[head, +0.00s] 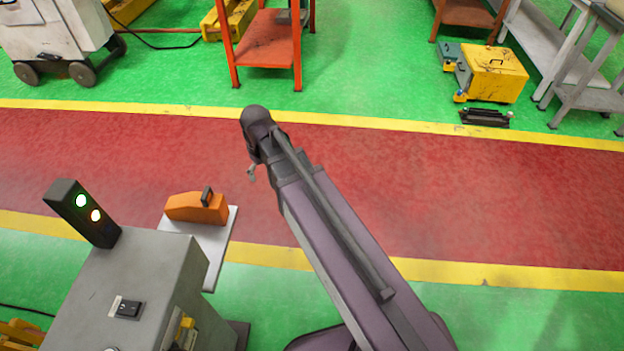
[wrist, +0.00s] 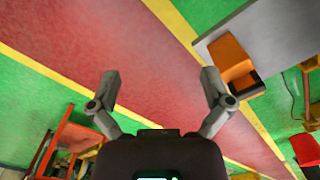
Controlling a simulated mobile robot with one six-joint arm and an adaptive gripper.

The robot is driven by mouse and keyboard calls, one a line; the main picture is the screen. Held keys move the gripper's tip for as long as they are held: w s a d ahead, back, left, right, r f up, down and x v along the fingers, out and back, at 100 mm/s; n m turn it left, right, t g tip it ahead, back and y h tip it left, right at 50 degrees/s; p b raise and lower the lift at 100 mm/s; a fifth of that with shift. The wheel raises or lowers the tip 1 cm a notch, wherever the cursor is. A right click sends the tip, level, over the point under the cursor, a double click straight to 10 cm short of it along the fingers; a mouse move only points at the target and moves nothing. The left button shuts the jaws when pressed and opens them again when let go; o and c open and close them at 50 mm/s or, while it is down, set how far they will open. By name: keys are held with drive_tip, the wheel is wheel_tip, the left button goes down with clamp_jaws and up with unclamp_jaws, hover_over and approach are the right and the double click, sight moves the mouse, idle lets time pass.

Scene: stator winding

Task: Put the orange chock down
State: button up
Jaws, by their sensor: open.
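The orange chock (head: 197,208) rests on a light grey plate (head: 213,262) beside a grey machine cabinet in the head view. It is wedge-shaped, with a dark handle standing up on top. In the wrist view the chock (wrist: 235,62) lies at the upper right on the grey plate (wrist: 275,30). My gripper (wrist: 160,82) is open and empty, its two fingers spread over the red walkway, to the left of the chock in that view. In the head view my gripper (head: 252,172) is small and partly hidden by my arm, to the right of the chock and apart from it.
The grey cabinet (head: 130,285) with a signal light (head: 82,212) stands at the lower left. An orange table (head: 265,45) and a yellow box (head: 492,73) are beyond the walkway. The red walkway (head: 430,195) between yellow lines is clear to the right.

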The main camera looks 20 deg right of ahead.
drive_tip(key=s+d+m, duration=0.5)
drive_tip(key=s+d, duration=0.2)
drive_tip(key=d, duration=0.5)
wheel_tip(320, 180, up, 8)
drive_tip(key=p, duration=0.8)
idle(0.8)
